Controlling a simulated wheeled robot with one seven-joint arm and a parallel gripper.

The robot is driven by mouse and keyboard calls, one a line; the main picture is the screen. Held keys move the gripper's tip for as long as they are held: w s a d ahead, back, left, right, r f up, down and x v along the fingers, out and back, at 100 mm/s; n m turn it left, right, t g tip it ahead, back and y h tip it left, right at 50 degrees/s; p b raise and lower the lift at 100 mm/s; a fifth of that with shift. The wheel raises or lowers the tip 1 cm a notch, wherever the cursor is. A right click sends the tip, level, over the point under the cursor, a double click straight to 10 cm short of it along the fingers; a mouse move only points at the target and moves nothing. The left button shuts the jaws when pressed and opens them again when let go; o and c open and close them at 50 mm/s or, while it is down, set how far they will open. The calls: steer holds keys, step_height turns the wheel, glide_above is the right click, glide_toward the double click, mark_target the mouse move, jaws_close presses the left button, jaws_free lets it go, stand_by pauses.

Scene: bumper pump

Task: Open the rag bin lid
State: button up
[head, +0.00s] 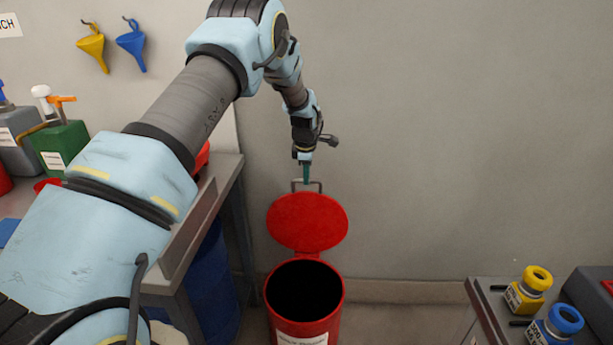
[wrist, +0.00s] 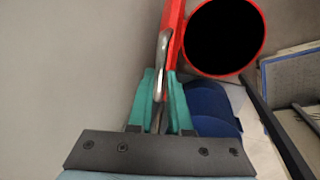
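The rag bin is a red round bin (head: 334,318) on the floor, with a pale label on its front and a dark inside. Its red lid (head: 307,222) stands raised behind the open mouth, its round face toward the head camera. A grey metal handle (head: 318,184) sticks out at the lid's top edge. My gripper (head: 307,178) points down at this handle. In the wrist view, my gripper's teal fingers (wrist: 160,88) close on both sides of the handle (wrist: 161,62). The lid (wrist: 174,22) shows edge-on there, beside the bin's dark opening (wrist: 224,36).
A workbench (head: 228,172) with a green can (head: 62,143) stands at the left, with a blue drum (head: 212,285) under it. A dark-topped bench (head: 492,300) with yellow and blue capped bottles stands at the right. The wall is close behind the lid.

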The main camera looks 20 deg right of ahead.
jaws_close()
stand_by(0.8)
